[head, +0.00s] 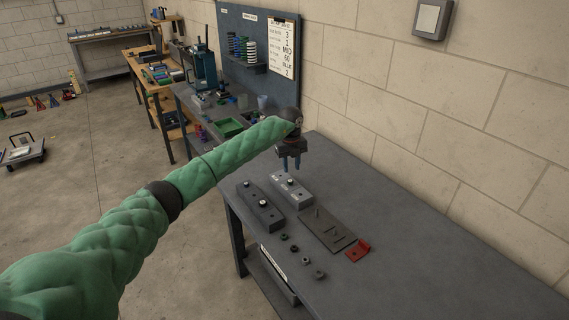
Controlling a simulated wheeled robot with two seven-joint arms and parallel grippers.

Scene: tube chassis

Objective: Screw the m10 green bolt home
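My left gripper (291,164) points down over the light grey block (303,196) at the back of the near table. A small dark green piece (283,237) lies on the table in front. I cannot tell for sure which piece is the m10 green bolt. My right gripper is not in view.
A dark flat plate (324,236) with thin upright parts and a red bracket (358,251) lie right of the blocks. Small loose nut-like pieces (306,260) lie near the front edge. The table's right side is clear. A clipboard (284,50) hangs behind.

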